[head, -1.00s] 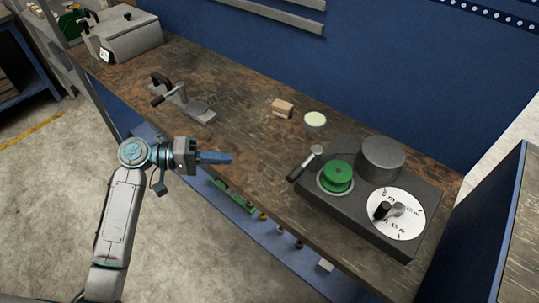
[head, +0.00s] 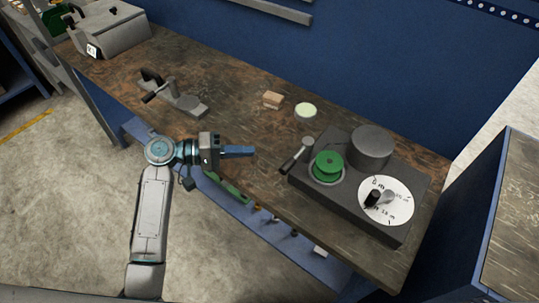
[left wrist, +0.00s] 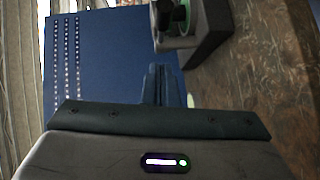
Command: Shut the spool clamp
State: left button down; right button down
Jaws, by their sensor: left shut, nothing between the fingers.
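A dark device base (head: 403,228) stands at the right end of the workbench. A green spool (head: 327,166) sits on it in a light round seat. The clamp lever (head: 297,155), with a black grip and a grey round head, lies slanted beside the spool, its grip pointing to the front left. My left gripper (head: 252,151) is shut and empty. It is left of the lever's grip, over the bench's front part, and apart from it. In the left wrist view the shut fingers (left wrist: 160,72) point toward the device base (left wrist: 208,38); the spool (left wrist: 180,12) is partly cut off. My right gripper is out of view.
The device also carries a grey cylinder (head: 371,146) and a white dial (head: 400,209) with a black knob. A toggle fixture (head: 183,100), a small wooden block (head: 272,100) and a pale disc (head: 305,110) are on the bench. A grey box (head: 112,32) stands far left.

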pick_arm(q)
jog(key=s+d+f+p, duration=0.1)
jog(key=d+p, duration=0.2)
jog(key=d, duration=0.3)
jog(key=shift+s+d+f, duration=0.2)
jog(key=shift+s+d, duration=0.15)
jog(key=shift+s+t, duration=0.1)
jog(key=shift+t, duration=0.2)
